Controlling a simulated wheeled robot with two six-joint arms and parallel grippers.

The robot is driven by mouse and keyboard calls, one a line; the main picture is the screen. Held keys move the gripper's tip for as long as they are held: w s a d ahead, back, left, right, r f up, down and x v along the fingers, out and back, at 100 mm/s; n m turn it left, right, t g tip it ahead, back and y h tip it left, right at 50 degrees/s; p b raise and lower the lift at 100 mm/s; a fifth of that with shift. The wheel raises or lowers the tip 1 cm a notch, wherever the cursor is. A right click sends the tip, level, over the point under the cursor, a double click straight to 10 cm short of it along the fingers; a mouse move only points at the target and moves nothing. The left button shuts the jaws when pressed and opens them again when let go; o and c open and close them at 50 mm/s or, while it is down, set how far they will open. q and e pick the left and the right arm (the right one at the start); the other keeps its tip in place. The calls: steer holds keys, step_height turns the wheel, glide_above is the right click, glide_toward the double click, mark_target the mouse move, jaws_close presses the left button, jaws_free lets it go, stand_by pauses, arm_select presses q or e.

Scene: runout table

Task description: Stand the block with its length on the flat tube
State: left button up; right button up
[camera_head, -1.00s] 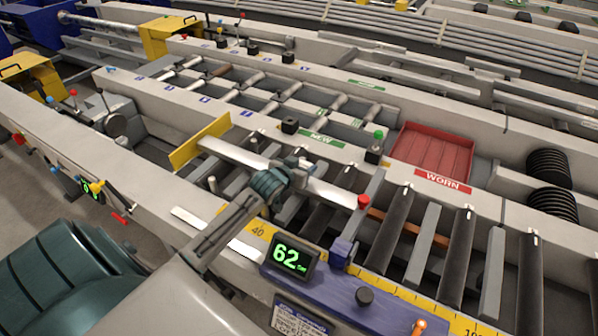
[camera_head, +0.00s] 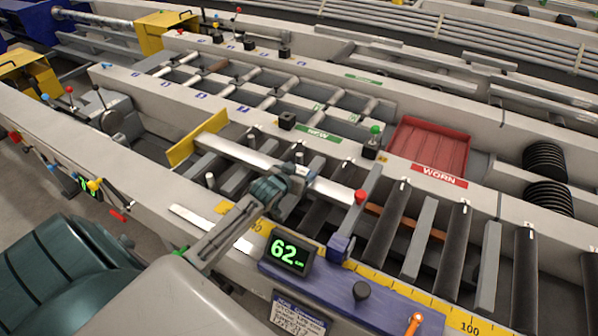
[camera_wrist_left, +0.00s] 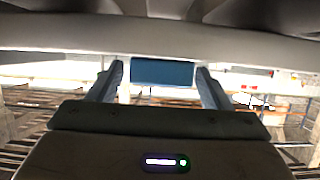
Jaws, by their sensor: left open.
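A long pale flat tube (camera_head: 331,190) lies across the rollers, from the yellow plate to near the red knob. My left gripper (camera_head: 297,169) is over its middle and hides part of it. In the left wrist view, the gripper (camera_wrist_left: 163,78) has its two fingers apart. A blue rectangular block face (camera_wrist_left: 163,71) shows between them, and I cannot tell whether the fingers touch it. In the head view the block is not clearly visible at the gripper. My right gripper is not in view.
A blue stop with a red knob (camera_head: 360,196) stands near the tube's right end. The display (camera_head: 289,252) reads 62. A red tray (camera_head: 428,146) marked WORN is beyond the dark rollers (camera_head: 390,222). A yellow plate (camera_head: 196,139) stands at the tube's left end.

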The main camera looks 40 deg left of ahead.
arm_select(q)
steer(key=shift+r, duration=0.1)
steer(key=shift+s, duration=0.2)
steer(key=b+v, duration=0.1)
steer(key=v, duration=1)
steer(key=shift+s+r, duration=0.2)
steer(key=shift+s, duration=0.05)
